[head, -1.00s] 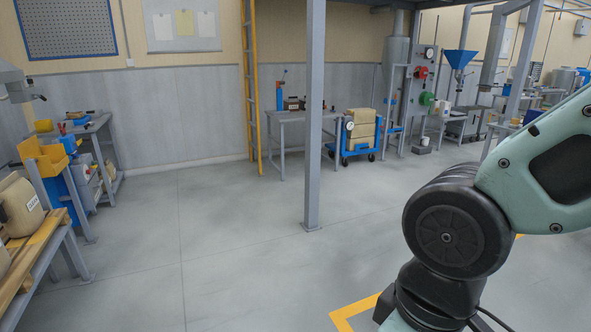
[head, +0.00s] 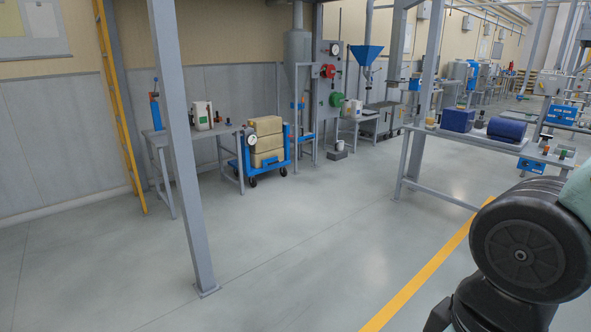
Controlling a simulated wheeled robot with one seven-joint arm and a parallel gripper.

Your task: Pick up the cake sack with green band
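I cannot make out a cake sack with a green band for certain. Tan sack-like bundles (head: 267,142) are stacked on a blue trolley (head: 285,163) in the head view, with a round dial in front of them. No green band shows on them at this size. My gripper is out of view; only part of my arm shows at the lower right.
A grey post (head: 181,150) stands in front of the left table (head: 163,139). A long bench (head: 480,143) at right carries a blue box (head: 457,120) and a dark blue roll (head: 506,129). Open floor (head: 300,235) lies between, with a yellow line (head: 425,280).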

